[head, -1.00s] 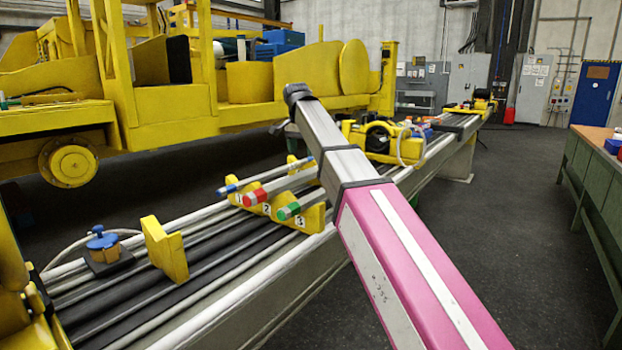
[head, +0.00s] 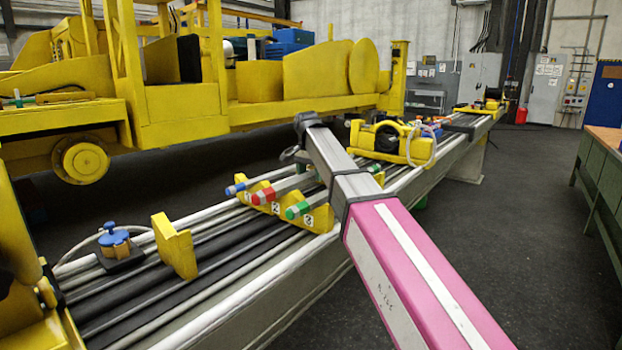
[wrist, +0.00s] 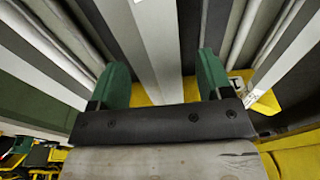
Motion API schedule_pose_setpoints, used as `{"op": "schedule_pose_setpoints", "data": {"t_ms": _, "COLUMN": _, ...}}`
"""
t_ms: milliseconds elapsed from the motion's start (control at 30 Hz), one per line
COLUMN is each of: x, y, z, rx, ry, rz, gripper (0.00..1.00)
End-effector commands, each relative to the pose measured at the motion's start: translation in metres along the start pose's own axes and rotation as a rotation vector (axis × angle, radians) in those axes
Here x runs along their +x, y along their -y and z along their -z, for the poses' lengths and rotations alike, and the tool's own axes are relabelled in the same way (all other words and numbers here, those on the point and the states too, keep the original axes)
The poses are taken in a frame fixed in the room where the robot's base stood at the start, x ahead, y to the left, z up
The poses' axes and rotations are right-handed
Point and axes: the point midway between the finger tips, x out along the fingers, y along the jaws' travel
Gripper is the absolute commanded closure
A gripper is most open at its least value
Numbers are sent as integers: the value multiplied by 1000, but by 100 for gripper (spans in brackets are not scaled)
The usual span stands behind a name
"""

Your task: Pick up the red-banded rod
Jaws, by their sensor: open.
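The red-banded rod (head: 263,194) lies in a yellow numbered rack (head: 322,222) in the head view, its red end toward the left. A blue-banded rod (head: 235,188) lies behind it and a green-banded rod (head: 297,210) in front. My arm hides the rods' far ends.
The long bench (head: 215,318) carries a yellow block (head: 174,246), a blue-topped fixture (head: 114,242) and a yellow-framed assembly (head: 390,140) farther back. A large yellow machine (head: 320,80) stands behind. Dark floor (head: 520,230) is open at the right, before a green workbench (head: 602,175).

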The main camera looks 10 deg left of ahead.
Motion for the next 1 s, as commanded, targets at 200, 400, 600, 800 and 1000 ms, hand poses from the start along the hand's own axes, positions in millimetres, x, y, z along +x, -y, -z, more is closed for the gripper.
{"op": "schedule_pose_setpoints", "data": {"t_ms": 200, "x": 14, "y": 0, "z": 0, "rx": 0, "ry": 0, "rz": 0, "gripper": 28}}
{"op": "schedule_pose_setpoints", "data": {"t_ms": 400, "x": 13, "y": 0, "z": 0, "rx": 0, "ry": 0, "rz": 0, "gripper": 50}}
{"op": "schedule_pose_setpoints", "data": {"t_ms": 600, "x": 13, "y": 0, "z": 0, "rx": 0, "ry": 0, "rz": 0, "gripper": 100}}
{"op": "schedule_pose_setpoints", "data": {"t_ms": 800, "x": 12, "y": 0, "z": 0, "rx": 0, "ry": -1, "rz": 1, "gripper": 100}}
{"op": "schedule_pose_setpoints", "data": {"t_ms": 1000, "x": 7, "y": 0, "z": 1, "rx": 0, "ry": -2, "rz": 2, "gripper": 100}}
